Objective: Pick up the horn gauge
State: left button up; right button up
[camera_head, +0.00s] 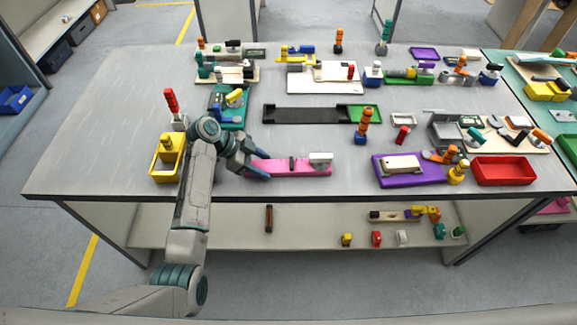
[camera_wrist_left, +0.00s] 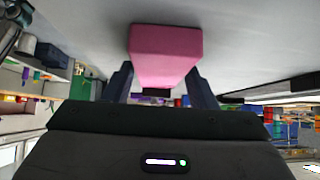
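A long pink piece (camera_head: 288,167) with a grey block (camera_head: 320,160) on its right end lies near the table's front edge. Which object is the horn gauge is not marked. My left gripper (camera_head: 259,165) is low over the table at the left end of the pink piece. In the left wrist view the end of the pink piece (camera_wrist_left: 165,52) sits between the two spread fingers (camera_wrist_left: 160,82). Whether the fingers press on it is not clear. My right gripper is not in view.
A yellow tray (camera_head: 155,177) and a teal tray (camera_head: 239,121) are close to my left arm. A black tray (camera_head: 300,115) lies behind the pink piece. A purple tray (camera_head: 430,180) and a red tray (camera_head: 503,171) are to the right. Bare tabletop lies between pink and purple.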

aim_at(276, 165)
pick_arm(q)
jog(key=c, duration=0.7)
jog(key=shift+r, duration=0.2)
jog(key=shift+r+b, duration=0.6)
jog(key=shift+w+r+b, duration=0.1)
jog(key=shift+r+b, duration=0.4)
jog(key=shift+r, duration=0.2)
jog(key=s, duration=0.5)
jog(key=s+d+r+b, duration=0.1)
jog(key=s, duration=0.4)
jog(key=s+d+r, duration=0.1)
jog(key=s, duration=0.5)
jog(key=shift+b, duration=0.3)
